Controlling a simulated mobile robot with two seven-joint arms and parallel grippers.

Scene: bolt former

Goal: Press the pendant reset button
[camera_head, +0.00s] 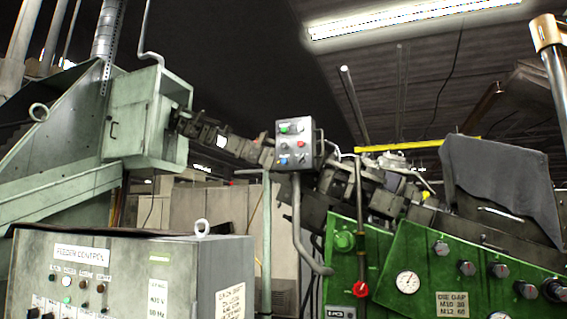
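The pendant (313,137) is a small grey box on a bent grey post, near the middle of the head view. Its face carries a green button (284,129), a red button (299,144), a blue button (284,161) at the lower left and a small dark control at the lower right. The lettering is too small to read, so I cannot tell from a label which button is the reset. Neither of my grippers is in view.
A grey feeder control cabinet (150,250) stands at the front left, with a lifting eye on top. A green machine panel (455,265) with a gauge and knobs fills the lower right. A thin green post (266,240) stands just left of the pendant post.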

